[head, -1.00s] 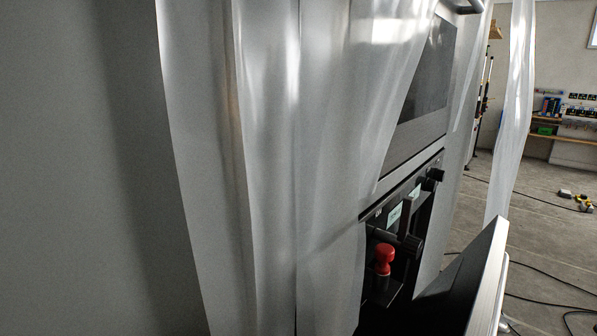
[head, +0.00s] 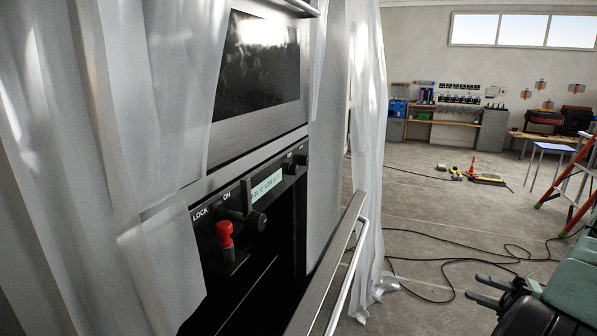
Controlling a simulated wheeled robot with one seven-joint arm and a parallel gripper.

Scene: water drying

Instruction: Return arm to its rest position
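My gripper (head: 473,287) shows at the lower right edge of the head view, with its dark fingers pointing left. The two fingers are apart and nothing shows between them, so it is open and empty. Part of my teal arm (head: 575,290) is beside it, cut off by the picture edge. The gripper is right of the oven's opened door (head: 322,275) and apart from it, with floor showing between them.
The oven's panel has a red knob (head: 225,235), a lit display (head: 266,185) and dark dials. Translucent plastic curtains (head: 110,150) hang around it. Cables (head: 440,262) lie on the concrete floor. A red ladder (head: 575,190) stands right; workbenches (head: 440,121) line the back wall.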

